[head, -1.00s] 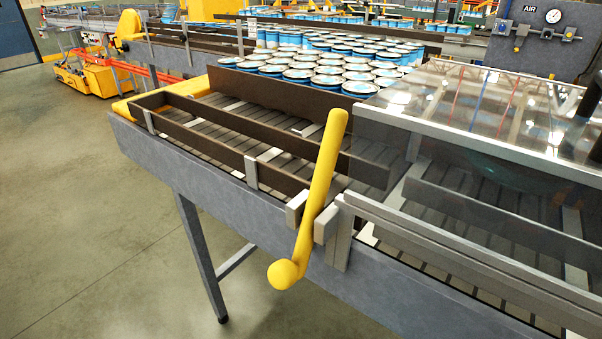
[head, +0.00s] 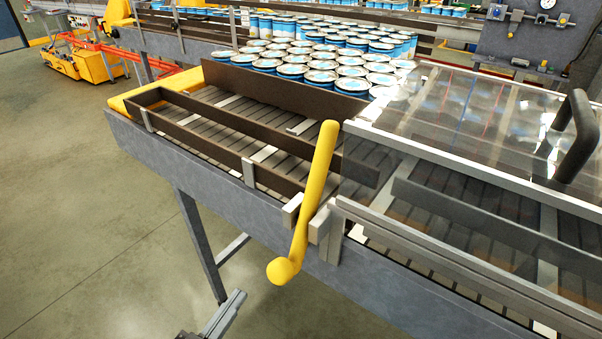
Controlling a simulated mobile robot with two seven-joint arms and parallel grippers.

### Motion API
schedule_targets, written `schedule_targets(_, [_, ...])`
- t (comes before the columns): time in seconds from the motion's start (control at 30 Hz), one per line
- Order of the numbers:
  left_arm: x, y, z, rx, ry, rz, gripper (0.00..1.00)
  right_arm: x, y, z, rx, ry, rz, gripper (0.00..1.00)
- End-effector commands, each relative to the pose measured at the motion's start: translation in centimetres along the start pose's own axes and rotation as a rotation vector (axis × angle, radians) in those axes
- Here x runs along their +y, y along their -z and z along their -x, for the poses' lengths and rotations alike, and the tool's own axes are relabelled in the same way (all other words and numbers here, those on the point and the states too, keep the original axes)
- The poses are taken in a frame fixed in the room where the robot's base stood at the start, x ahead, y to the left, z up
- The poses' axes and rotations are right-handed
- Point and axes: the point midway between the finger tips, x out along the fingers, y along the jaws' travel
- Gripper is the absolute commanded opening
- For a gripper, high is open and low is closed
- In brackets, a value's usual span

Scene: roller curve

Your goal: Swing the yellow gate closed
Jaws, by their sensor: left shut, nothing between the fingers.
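The yellow gate (head: 312,195) shows as a long rounded yellow bar with a knob at its lower end. It leans across the near side of the conveyor, upper end tilted right over the rollers, knob hanging outside the grey side frame. Grey blocks flank its middle at the rail. My left gripper (head: 236,298) is at the bottom edge, below and left of the knob, in front of the conveyor's leg. It is shut, empty and apart from the gate. My right gripper is not in view.
The roller conveyor (head: 215,205) has brown guide rails. A clear cover (head: 450,115) with a dark handle (head: 575,135) lies over its right part. Many blue-and-white cans (head: 350,72) stand behind. Open floor (head: 80,200) lies at the left.

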Motion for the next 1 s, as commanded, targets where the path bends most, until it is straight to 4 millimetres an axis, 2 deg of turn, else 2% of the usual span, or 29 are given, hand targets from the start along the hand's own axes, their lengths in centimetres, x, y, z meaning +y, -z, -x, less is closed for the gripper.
schedule_targets(0.03, [1.0, 4.2, 0.0, 0.085, -0.035, 0.005, 0.0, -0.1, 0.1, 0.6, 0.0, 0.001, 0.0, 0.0])
schedule_targets(0.1, [2.1, 8.8, 0.3, 0.188, -0.075, 0.017, 0.0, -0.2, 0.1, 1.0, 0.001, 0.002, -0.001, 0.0])
schedule_targets(0.2, [3.6, 14.0, 1.1, 0.305, -0.123, 0.038, 0.0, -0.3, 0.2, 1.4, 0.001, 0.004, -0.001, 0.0])
schedule_targets(0.33, [4.7, 18.2, 2.1, 0.4, -0.164, 0.057, 0.0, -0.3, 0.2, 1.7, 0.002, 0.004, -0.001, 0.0])
schedule_targets(0.4, [5.0, 19.3, 2.4, 0.425, -0.174, 0.063, 0.0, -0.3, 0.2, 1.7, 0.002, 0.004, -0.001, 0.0])
schedule_targets(0.5, [5.2, 19.9, 2.6, 0.439, -0.18, 0.067, 0.0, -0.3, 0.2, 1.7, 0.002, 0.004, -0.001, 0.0])
schedule_targets(0.83, [5.2, 19.9, 2.4, 0.439, -0.178, 0.066, 0.0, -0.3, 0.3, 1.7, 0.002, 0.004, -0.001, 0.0])
schedule_targets(1.0, [5.3, 20.5, 1.4, 0.441, -0.177, 0.065, 0.0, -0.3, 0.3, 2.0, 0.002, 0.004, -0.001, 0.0])
